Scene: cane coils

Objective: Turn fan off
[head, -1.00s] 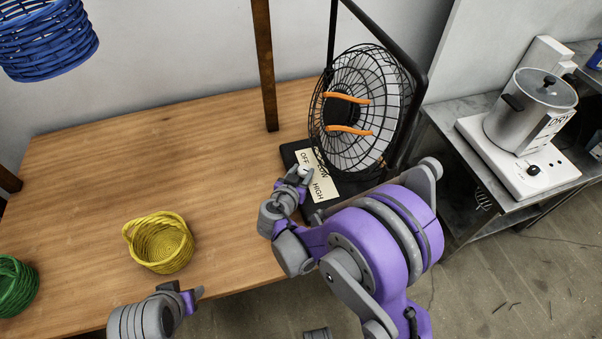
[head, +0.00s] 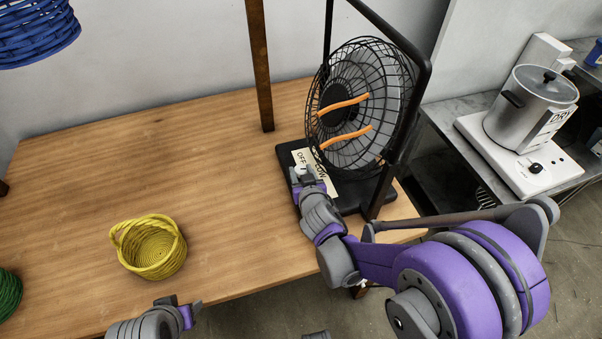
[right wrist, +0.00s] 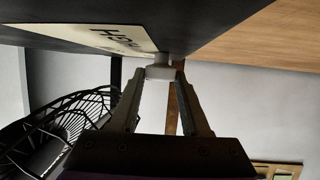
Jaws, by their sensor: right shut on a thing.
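A black wire-cage fan (head: 362,105) stands at the table's right end. My right gripper (head: 302,173) is at the plate, shut on a small white knob (right wrist: 160,73), which sits between the fingertips. My left gripper (head: 190,304) is low at the front table edge, away from the fan; its jaw gap is unclear.
A yellow basket (head: 150,248) stands on the wooden table (head: 210,170), with a green coil (head: 8,295) at the left edge. A blue basket (head: 35,32) is at upper left. A post (head: 260,70) rises behind the table. A pot (head: 532,102) stands on a hotplate at right.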

